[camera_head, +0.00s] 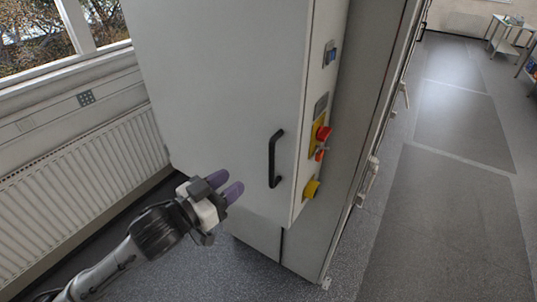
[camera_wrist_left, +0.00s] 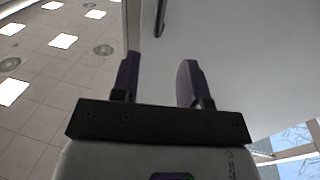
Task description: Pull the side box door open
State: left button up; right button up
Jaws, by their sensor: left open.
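The side box door (camera_head: 215,90) is a large pale grey panel, and it looks shut in the head view. Its black bar handle (camera_head: 272,158) stands upright near the door's right edge. My left gripper (camera_head: 228,185) is to the left of the handle and a little below it, apart from it. Its two purple fingers are open with nothing between them. In the left wrist view the fingers (camera_wrist_left: 158,80) are spread, with the door panel (camera_wrist_left: 245,60) beyond them and the dark handle (camera_wrist_left: 160,18) near the top. My right gripper is not in view.
A white radiator (camera_head: 80,175) stands along the wall at left. The floor at right (camera_head: 450,200) is clear.

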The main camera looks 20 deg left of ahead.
aim_at(270, 156)
pick_arm(q)
jog(key=p+x, duration=0.3)
jog(key=x, duration=0.9)
jog(key=shift+w+r, duration=0.1)
jog(key=shift+r, duration=0.05)
jog(key=shift+x, duration=0.8)
jog(key=c, duration=0.4)
grip_shut()
